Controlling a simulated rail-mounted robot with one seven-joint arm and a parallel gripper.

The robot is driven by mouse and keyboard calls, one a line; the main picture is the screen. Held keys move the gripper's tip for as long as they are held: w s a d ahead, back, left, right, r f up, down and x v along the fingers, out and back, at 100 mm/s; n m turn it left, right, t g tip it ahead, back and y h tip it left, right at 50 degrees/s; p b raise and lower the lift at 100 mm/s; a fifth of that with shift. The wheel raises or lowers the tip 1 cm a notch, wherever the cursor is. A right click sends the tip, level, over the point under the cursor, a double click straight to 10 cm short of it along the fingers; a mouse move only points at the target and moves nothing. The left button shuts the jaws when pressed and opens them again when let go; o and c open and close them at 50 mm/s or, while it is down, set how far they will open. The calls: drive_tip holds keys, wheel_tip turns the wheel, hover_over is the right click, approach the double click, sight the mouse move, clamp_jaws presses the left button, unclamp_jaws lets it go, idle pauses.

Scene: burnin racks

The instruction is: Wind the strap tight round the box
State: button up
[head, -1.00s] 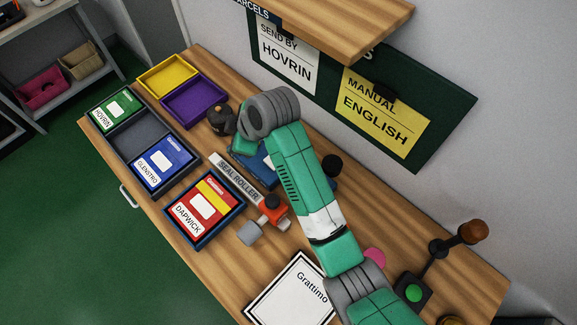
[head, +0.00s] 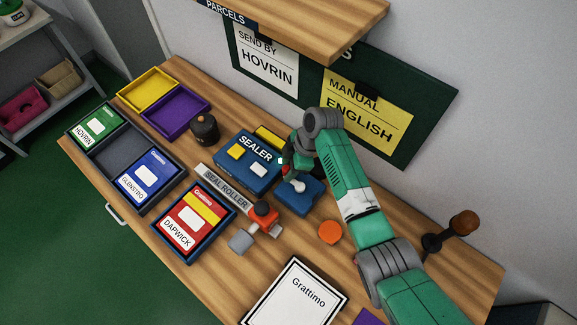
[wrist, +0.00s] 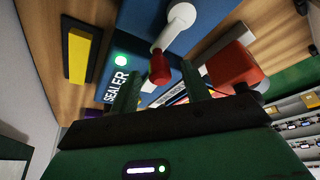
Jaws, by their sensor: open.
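The blue sealer (head: 232,172) lies on the bench in the head view, with a yellow and a white patch on top. Beside it is a blue block (head: 305,200) with a white crank arm (head: 297,184). In the wrist view the white crank arm (wrist: 176,24) ends in a red knob (wrist: 160,68), and a green light (wrist: 120,62) glows by the word SEALER. My gripper (wrist: 160,90) is open, with the red knob just ahead of and between its fingers; contact cannot be told. In the head view my gripper (head: 290,163) is above the sealer's right end. I cannot make out a strap or strapped box.
A grey SEAL ROLLER bar (head: 223,187) and an orange-and-grey tool (head: 262,217) lie in front. Trays with the DAPWICK manual (head: 193,224) and others stand left. A black pot (head: 204,129), orange disc (head: 330,232) and Grattimo panel (head: 295,295) are nearby. A shelf (head: 320,30) overhangs behind.

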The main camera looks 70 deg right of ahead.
drive_tip(key=shift+f, duration=0.1)
drive_tip(key=c, duration=1)
